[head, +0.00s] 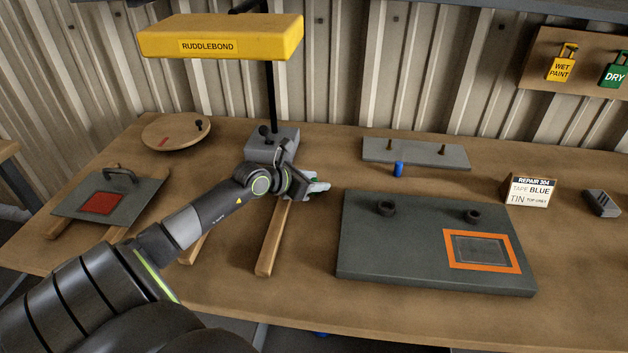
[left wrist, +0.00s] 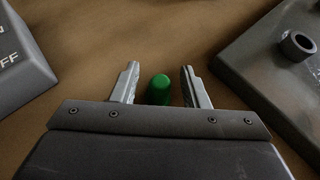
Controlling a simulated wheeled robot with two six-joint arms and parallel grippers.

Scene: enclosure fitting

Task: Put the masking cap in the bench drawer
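A green cylindrical cap (left wrist: 159,90) stands on the wood bench between the fingers of my left gripper (left wrist: 158,85) in the left wrist view. The fingers are apart, with a gap on each side of the cap. In the head view my left gripper (head: 318,187) is low over the bench, left of the large grey panel, and I cannot make out the green cap there. A blue cylindrical cap (head: 398,169) stands in front of the thin grey plate. I cannot tell which cap is the masking cap by name. No bench drawer is clearly visible. My right gripper is out of view.
The large grey panel (head: 400,250) has two dark rings and an orange-taped frame (head: 450,252). Behind are a thin grey plate (head: 375,152) with pegs and a yellow lamp (head: 220,35) on a grey base (head: 262,148). A repair card (head: 529,192) stands at right. Wooden bars (head: 270,245) lie nearby.

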